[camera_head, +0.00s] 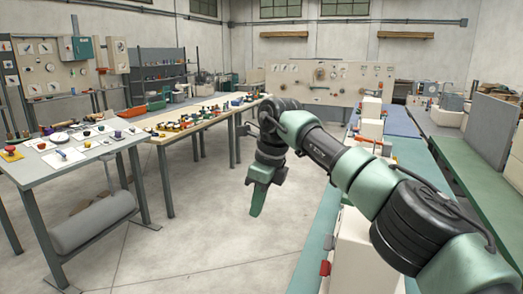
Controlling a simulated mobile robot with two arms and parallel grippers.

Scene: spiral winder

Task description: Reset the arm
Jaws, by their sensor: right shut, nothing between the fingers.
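My right arm comes in from the lower right and reaches across the middle of the view. My right gripper (257,200) points down at its end, shut and empty. It hangs over the open floor, apart from the tables on either side. My left gripper and left arm are not in view.
A grey table (92,160) with small parts stands at the left, a grey roll (92,222) beneath it. A longer wooden-topped table (190,125) lies behind. Green-topped benches (462,165) run along the right, partly hidden by my arm. The concrete floor (190,250) between is clear.

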